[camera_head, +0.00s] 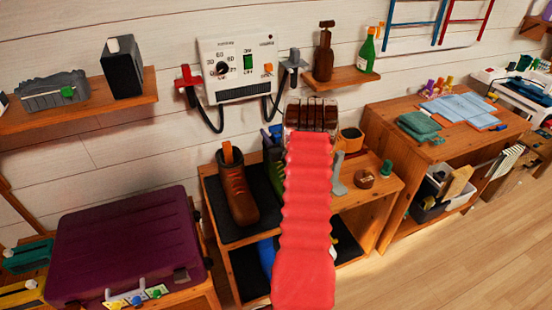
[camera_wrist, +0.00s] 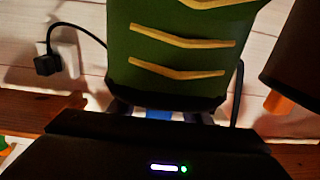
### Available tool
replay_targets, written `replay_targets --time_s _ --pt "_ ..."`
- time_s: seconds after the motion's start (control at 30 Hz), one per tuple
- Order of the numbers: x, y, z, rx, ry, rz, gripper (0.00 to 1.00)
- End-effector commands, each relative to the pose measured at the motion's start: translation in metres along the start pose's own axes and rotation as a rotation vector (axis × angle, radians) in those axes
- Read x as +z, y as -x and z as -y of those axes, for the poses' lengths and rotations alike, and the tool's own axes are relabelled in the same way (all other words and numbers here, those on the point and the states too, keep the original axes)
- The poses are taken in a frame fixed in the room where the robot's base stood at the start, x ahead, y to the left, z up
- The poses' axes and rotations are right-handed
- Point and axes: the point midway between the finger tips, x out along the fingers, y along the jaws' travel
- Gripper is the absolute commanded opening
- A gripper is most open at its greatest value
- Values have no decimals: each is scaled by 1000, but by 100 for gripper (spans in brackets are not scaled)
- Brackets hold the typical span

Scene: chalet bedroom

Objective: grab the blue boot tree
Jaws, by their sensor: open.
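The blue boot tree (camera_head: 272,132) sticks up from the top of the green boot (camera_head: 269,158) on the dark mat of the wooden bench. The red arm hides part of that boot. In the wrist view, which looks upside down, the green boot (camera_wrist: 175,50) shows yellow laces and a black cuff, and a strip of the blue boot tree (camera_wrist: 159,114) shows at the cuff. My gripper (camera_head: 311,115) is open, close to the boot top. Its dark housing hides the rest of the blue piece, and I cannot tell whether the jaws touch it.
A brown boot (camera_head: 238,189) with an orange boot tree (camera_head: 227,151) stands left of the green boot. A wall panel (camera_head: 239,67) with hanging cables is behind. A small shelf (camera_head: 347,81) holds bottles. A purple suitcase (camera_head: 128,243) lies at left.

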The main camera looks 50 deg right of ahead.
Motion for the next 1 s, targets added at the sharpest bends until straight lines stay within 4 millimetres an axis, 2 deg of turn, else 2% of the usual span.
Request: replay_targets --time_s 0.07,0.7,1.0 --pt "0 0 0 0 0 0 44" --pt "0 0 0 0 0 0 0" --pt "0 0 0 0 0 0 0"
